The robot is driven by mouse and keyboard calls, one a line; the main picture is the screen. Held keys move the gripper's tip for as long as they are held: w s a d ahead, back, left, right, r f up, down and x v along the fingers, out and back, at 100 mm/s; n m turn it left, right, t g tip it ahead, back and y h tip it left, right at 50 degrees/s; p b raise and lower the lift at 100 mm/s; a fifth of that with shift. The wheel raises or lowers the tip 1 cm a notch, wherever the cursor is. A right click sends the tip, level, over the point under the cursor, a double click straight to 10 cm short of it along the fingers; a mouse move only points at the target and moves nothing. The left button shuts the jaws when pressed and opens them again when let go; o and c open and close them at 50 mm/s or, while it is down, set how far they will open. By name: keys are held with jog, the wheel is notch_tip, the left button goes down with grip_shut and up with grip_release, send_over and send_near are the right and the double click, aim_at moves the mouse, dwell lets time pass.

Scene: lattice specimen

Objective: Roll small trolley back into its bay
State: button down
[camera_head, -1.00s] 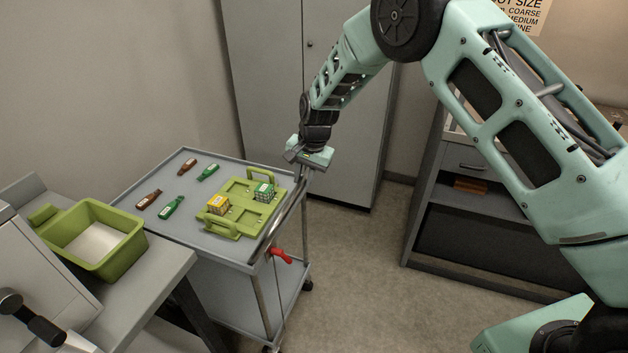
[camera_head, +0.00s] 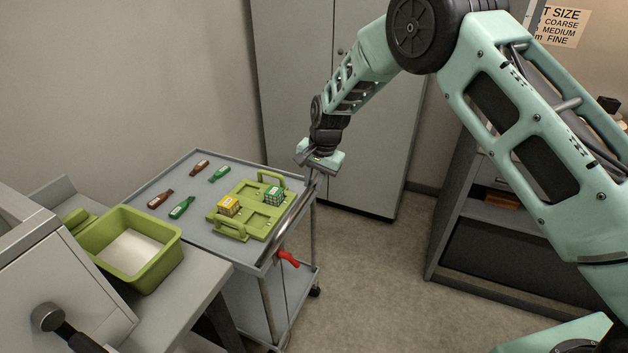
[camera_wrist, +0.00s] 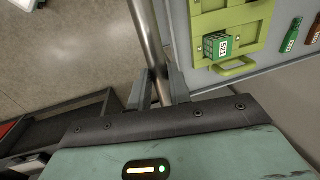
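The small trolley is a grey cart with a rimmed top tray (camera_head: 218,245), a lower shelf (camera_head: 290,305) and a metal push handle (camera_head: 290,222) along its right side. My gripper (camera_head: 318,168) is at the far end of this handle. In the wrist view the handle bar (camera_wrist: 148,40) passes between my two fingers (camera_wrist: 160,88), which sit close on either side of it. The gripper looks shut on the bar. The bay is not clearly marked in view; the trolley stands between the grey bench (camera_head: 190,300) and the tall cabinet (camera_head: 345,120).
The tray carries a green rack (camera_head: 250,205) with yellow and green boxes, and several small bottles (camera_head: 180,207). A green bin (camera_head: 160,268) stands on the bench close to the tray. A red lever (camera_head: 288,258) sticks out below the handle. Open floor (camera_head: 370,275) lies right, before dark shelving (camera_head: 500,255).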

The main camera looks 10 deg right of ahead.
jog(key=c, duration=1.3)
grip_release()
jog(key=shift+w+a, duration=0.25)
jog(key=shift+a, duration=0.05)
jog(key=shift+d+r, duration=0.1)
jog(key=shift+d+r, duration=0.1)
jog(key=shift+r, duration=0.25)
notch_tip(320, 180, up, 16)
jog(key=s+d+b, duration=0.2)
jog(key=b, duration=0.1)
jog(key=shift+d+r, duration=0.15)
jog(key=shift+d, duration=0.15)
